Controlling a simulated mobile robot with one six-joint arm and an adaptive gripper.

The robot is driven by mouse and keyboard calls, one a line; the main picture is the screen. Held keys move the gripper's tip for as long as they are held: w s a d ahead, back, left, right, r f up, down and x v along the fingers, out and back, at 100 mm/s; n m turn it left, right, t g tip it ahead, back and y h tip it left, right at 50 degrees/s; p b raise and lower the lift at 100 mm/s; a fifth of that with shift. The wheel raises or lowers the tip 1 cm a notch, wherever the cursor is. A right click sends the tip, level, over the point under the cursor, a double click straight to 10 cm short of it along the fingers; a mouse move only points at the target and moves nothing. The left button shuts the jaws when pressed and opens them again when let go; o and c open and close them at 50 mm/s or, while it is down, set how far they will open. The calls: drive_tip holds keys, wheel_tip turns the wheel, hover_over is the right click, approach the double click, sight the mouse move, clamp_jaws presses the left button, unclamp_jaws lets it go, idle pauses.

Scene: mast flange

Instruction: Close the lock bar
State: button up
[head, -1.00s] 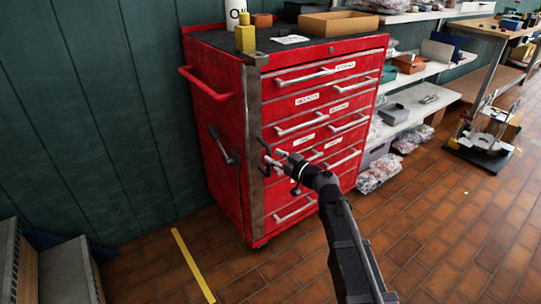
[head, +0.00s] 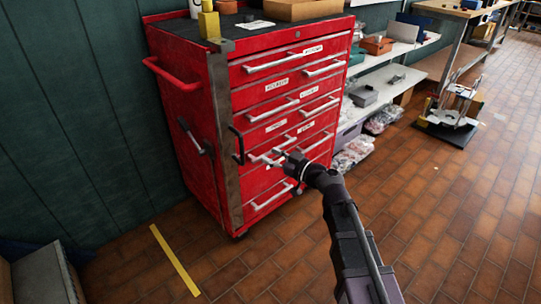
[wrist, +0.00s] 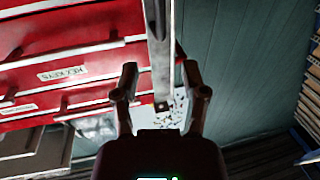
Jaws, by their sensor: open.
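The lock bar (head: 227,130) is a grey metal strip running upright along the front left corner of the red tool cabinet (head: 185,105). A black handle (head: 237,146) stands out from its middle. My gripper (head: 272,160) is open and empty in front of the drawers, to the right of the handle in the head view. In the wrist view, the bar (wrist: 159,45) runs down between the two spread fingers of my gripper (wrist: 161,88). I cannot tell how far the bar is from the fingertips.
Labelled drawers with silver handles (head: 273,60) are shut. A dark lever (head: 194,137) sits on the cabinet's left side, below a red push handle (head: 170,75). Shelves (head: 395,60) stand to the right. The tiled floor (head: 440,220) in front is mostly clear.

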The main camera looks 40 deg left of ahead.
drive_tip(key=shift+a, duration=0.15)
clamp_jaws()
drive_tip(key=a+m+t, duration=0.1)
drive_tip(key=a+t, duration=0.1)
drive_tip(key=s+a+m+t, duration=0.1)
drive_tip(key=a+t, duration=0.1)
drive_tip(key=s+a+m+t+h, duration=0.1)
drive_tip(key=a+m+t, duration=0.1)
drive_tip(key=shift+s+a+r, duration=0.1)
drive_tip(key=shift+a, duration=0.2)
drive_tip(key=m+t+h, duration=1)
drive_tip(key=t+h, duration=0.1)
approach(242, 143)
drive_tip(key=s, duration=0.6)
drive_tip(key=shift+s+d+r, duration=0.1)
drive_tip(key=shift+s+d, duration=0.1)
drive_tip(key=shift+d, duration=0.5)
